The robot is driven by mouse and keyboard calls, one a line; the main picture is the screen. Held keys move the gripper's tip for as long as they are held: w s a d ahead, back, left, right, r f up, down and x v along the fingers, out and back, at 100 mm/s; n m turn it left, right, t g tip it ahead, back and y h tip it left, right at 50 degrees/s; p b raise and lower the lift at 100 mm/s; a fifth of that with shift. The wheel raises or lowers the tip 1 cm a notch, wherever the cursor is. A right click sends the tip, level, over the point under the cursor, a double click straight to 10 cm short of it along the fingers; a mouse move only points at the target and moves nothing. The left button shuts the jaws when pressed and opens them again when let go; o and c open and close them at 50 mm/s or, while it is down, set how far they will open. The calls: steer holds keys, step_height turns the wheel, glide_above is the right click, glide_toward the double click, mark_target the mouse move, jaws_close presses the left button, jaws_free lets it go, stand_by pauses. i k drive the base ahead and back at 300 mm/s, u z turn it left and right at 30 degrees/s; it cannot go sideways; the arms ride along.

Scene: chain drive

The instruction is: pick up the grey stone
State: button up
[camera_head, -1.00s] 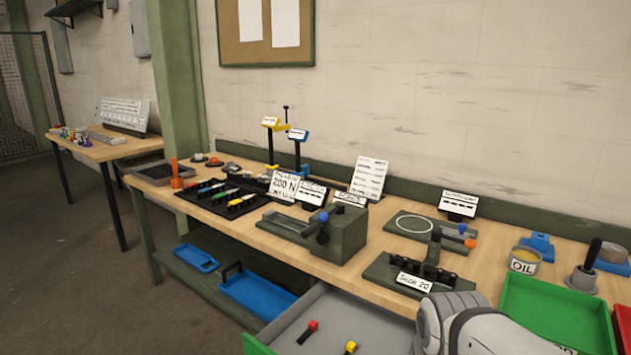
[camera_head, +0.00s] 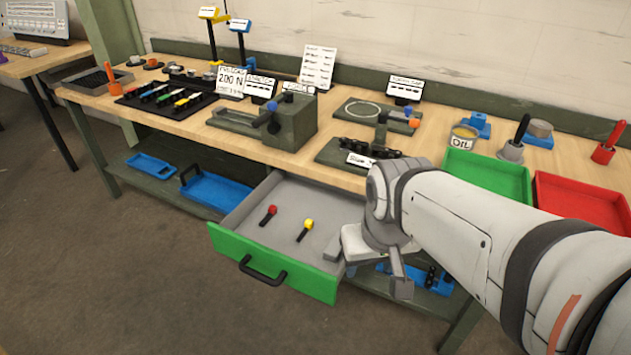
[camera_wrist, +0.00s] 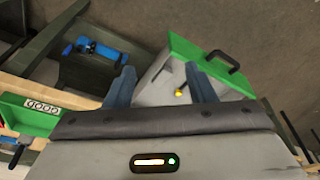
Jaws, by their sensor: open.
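A grey block (camera_head: 333,247), which looks like the grey stone, lies in the open drawer (camera_head: 272,262) near its right side. My arm and gripper stand close to its right and may hide part of it. My gripper (camera_wrist: 160,80) is open, and its two blue-grey fingers are apart over the drawer in the wrist view. I see nothing held between them. The stone is not clearly made out in the wrist view.
A red-headed piece (camera_head: 268,214) and a yellow-headed piece (camera_head: 305,230) lie left of the block. The bench (camera_head: 240,145) overhangs the drawer's back. A green tray (camera_head: 488,172) and red tray (camera_head: 580,203) stand on the bench. Blue trays lie on the lower shelf.

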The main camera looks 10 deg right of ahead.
mark_target(333, 251)
steer(key=u, duration=2.2)
steer(key=k, duration=0.9)
steer(key=z, duration=1.55)
steer(key=i, duration=1)
steer(key=z, duration=0.05)
